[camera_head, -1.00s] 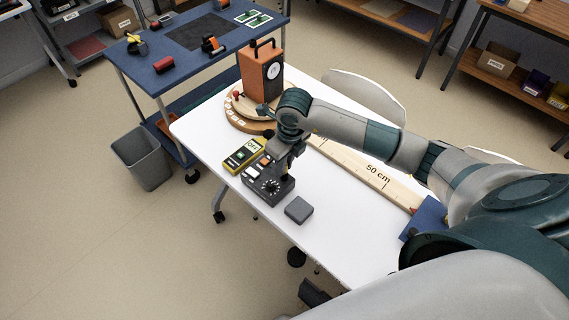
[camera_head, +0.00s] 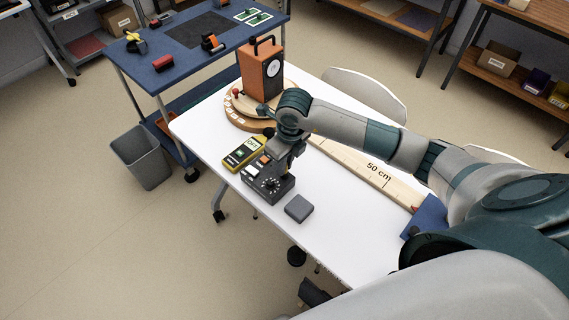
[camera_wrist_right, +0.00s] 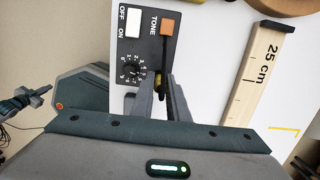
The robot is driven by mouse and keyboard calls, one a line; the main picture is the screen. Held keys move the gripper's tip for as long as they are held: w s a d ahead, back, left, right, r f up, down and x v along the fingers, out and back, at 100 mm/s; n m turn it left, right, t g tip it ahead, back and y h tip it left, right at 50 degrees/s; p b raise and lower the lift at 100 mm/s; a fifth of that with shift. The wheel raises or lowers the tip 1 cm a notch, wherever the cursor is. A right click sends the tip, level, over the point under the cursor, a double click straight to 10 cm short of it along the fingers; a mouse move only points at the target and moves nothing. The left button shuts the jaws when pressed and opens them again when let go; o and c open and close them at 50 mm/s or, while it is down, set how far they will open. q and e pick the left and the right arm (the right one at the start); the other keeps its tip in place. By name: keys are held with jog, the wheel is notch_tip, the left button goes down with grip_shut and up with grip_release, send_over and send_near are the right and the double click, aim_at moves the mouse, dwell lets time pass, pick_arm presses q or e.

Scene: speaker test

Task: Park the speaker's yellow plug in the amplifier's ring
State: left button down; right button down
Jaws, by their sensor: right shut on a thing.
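The amplifier (camera_head: 268,184) is a dark box with a dial, a white switch and an orange button, on the white table. In the right wrist view the amplifier (camera_wrist_right: 146,42) shows its TONE and OFF/ON labels. My right gripper (camera_head: 285,163) is over its right side, pointing down. In the wrist view its fingers (camera_wrist_right: 160,88) are shut on a small yellow piece, apparently the yellow plug (camera_wrist_right: 158,79), at the amplifier's edge beside the dial. The ring is not clearly seen, nor whether the plug touches it. The orange speaker (camera_head: 258,72) stands on a round wooden base. My left gripper is out of view.
A yellow meter (camera_head: 243,154) lies left of the amplifier, and a small grey box (camera_head: 299,208) in front. A long wooden ruler (camera_head: 360,168) lies to the right. A blue cart (camera_head: 232,42) stands behind.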

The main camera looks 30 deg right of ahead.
jog(key=c, duration=1.6)
grip_release()
jog(key=shift+c, duration=0.2)
jog(key=shift+r, duration=0.15)
notch_tip(320, 180, up, 17)
jog(key=s+b, duration=0.2)
jog(key=b, duration=0.1)
jog(key=shift+d+b, duration=0.3)
jog(key=shift+d, duration=0.1)
